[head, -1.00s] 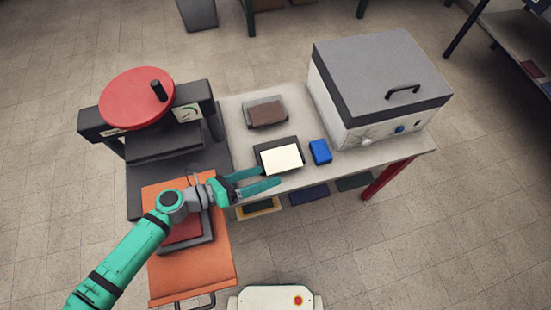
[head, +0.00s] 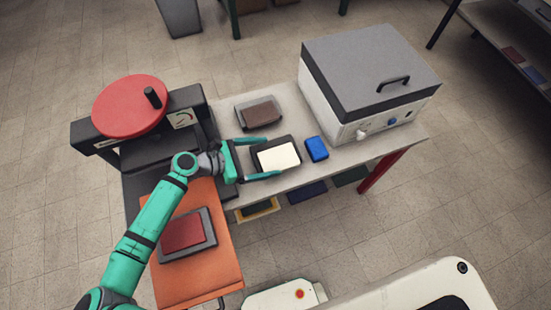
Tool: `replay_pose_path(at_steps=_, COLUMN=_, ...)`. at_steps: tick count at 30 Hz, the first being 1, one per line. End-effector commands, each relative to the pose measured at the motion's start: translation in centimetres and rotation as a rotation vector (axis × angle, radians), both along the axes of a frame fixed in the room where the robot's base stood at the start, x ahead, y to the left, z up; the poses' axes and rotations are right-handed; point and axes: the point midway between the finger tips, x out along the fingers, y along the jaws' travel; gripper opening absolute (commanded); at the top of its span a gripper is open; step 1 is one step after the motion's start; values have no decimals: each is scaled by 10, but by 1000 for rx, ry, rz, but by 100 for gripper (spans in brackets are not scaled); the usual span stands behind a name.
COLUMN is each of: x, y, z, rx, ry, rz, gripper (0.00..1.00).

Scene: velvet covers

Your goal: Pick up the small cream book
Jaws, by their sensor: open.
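The small cream book (head: 279,157) lies flat on a dark tray (head: 293,143) on the pale bench. My gripper (head: 272,158) is open, its two green fingers pointing right. One finger is on the far side of the cream book and the other on the near side, so the book's left part lies between them in the picture. I cannot tell whether a finger touches the book or how high the fingers are above the bench.
A blue block (head: 316,149) sits just right of the tray. A brown book (head: 259,114) lies on a grey tray behind. A large grey-lidded box (head: 370,75) stands right, a press with a red wheel (head: 130,105) left. A red book (head: 188,233) lies on the orange board (head: 230,265).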

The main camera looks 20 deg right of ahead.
Motion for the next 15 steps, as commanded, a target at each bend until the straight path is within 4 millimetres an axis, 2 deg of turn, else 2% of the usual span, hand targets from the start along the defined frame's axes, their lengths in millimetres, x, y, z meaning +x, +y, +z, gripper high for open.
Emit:
replay_pose_path(at_steps=5, x=-2, y=-12, z=-6, rx=0, ry=0, rz=-1, gripper=91)
replay_pose_path(at_steps=12, x=-7, y=-42, z=-20, rx=-1, ry=2, rz=-1, gripper=91)
replay_pose_path(at_steps=15, x=-6, y=-49, z=-23, rx=0, ry=1, rz=2, gripper=91)
